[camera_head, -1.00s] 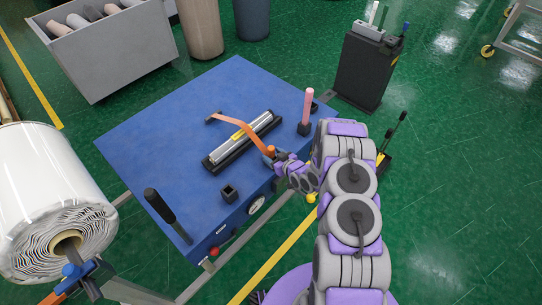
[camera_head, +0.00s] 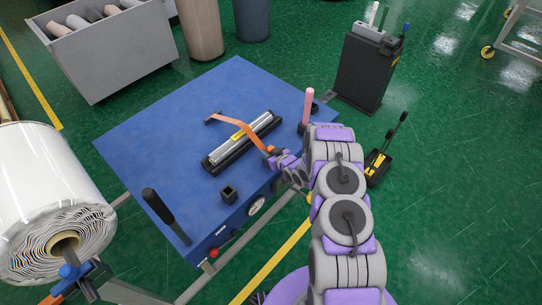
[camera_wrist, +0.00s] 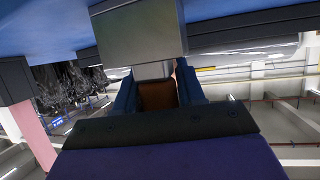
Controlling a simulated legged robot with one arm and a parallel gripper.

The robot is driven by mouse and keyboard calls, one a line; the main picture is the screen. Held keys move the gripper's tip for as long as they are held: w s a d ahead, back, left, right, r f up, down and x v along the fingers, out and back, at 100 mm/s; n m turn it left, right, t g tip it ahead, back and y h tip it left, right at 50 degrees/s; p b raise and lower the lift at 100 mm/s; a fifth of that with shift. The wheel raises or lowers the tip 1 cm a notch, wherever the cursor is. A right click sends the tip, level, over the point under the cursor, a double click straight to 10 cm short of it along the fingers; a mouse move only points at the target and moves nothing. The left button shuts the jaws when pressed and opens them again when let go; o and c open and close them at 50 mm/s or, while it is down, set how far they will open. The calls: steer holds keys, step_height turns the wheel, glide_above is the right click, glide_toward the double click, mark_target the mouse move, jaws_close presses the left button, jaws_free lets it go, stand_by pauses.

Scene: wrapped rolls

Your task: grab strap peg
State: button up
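An orange strap (camera_head: 236,123) runs across a silver roll with a yellow band, lying in a black cradle (camera_head: 212,170) on the blue table. The strap's near end, with the orange peg (camera_head: 270,149), is at the table's right edge. My gripper (camera_head: 275,157) is right at this peg, and its fingers are too small there to make out. In the wrist view, two blue fingers of my gripper (camera_wrist: 158,92) stand either side of a brown-orange piece (camera_wrist: 158,96), under a grey block (camera_wrist: 140,35). Whether they press on it is unclear.
A pink post (camera_head: 308,106) stands in a black base just beyond my gripper. The blue table (camera_head: 160,135) has a small black square holder (camera_head: 229,193) and a black handle (camera_head: 165,212). A large wrapped roll (camera_head: 50,200) is at the left.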

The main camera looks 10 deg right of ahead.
steer(key=c, duration=0.6)
steer(key=shift+r, duration=0.1)
steer(key=shift+c, duration=0.2)
